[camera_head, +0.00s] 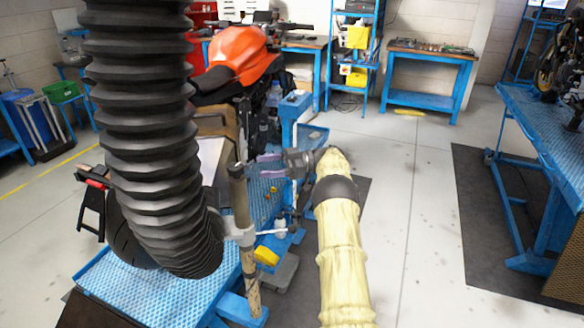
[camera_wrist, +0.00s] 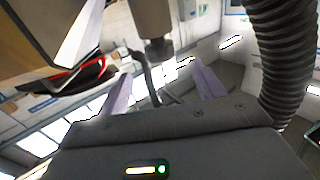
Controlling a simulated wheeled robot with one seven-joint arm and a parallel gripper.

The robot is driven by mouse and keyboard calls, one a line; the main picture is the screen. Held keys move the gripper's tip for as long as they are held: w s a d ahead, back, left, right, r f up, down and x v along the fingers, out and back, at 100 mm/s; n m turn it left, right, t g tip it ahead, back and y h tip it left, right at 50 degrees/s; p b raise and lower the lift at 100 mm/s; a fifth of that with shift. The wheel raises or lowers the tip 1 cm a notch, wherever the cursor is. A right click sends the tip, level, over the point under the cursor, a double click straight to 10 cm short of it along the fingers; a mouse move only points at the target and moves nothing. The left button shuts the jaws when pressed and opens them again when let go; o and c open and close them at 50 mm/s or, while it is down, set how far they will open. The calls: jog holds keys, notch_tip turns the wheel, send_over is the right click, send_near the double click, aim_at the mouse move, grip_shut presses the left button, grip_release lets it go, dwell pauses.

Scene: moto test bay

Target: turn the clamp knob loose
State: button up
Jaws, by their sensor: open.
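A pale grey clamp (camera_head: 240,235) sits on a brown upright post (camera_head: 243,205), beside the thick black ribbed hose (camera_head: 150,130). A light rod with a small grey end (camera_head: 281,230) sticks out to its right; I cannot tell if this is the clamp knob. My gripper (camera_head: 262,166) is open, its two purple fingers pointing left at the post, above the clamp's height in the picture. In the wrist view the open fingers (camera_wrist: 160,72) have nothing between them that I can see held. A dark grey cylinder with a wider end (camera_wrist: 158,48) shows beyond their tips; I cannot tell what it is.
The ribbed hose (camera_wrist: 285,50) hangs close by at the wrist view's right. An orange-tanked motorcycle (camera_head: 236,55) stands behind on a blue lift (camera_head: 130,290). A blue bench (camera_head: 545,115) stands at the right. Open floor (camera_head: 425,200) lies right of my arm.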

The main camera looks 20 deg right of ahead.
jog(key=b+v, duration=0.1)
jog(key=v, duration=0.6)
jog(key=shift+d, duration=0.35)
jog(key=w+a+r+m+t+h, duration=0.3)
jog(key=w+r+m+t+h, duration=0.9)
jog(key=t, duration=0.3)
jog(key=s+a+f+m+g+h, duration=0.1)
jog(key=s+a+f+g, duration=0.4)
jog(key=s, duration=1)
jog(key=s+a+f+m+g+h, duration=0.1)
jog(key=s+a+f+g, duration=0.5)
jog(key=s, duration=0.9)
jog(key=s+a+f+m+g+h, duration=0.1)
jog(key=s+a+f+g+h, duration=0.2)
jog(key=s, duration=1.3)
notch_tip(320, 180, down, 5)
jog(key=a+g, duration=0.2)
jog(key=a, duration=0.1)
jog(key=shift+g, duration=0.4)
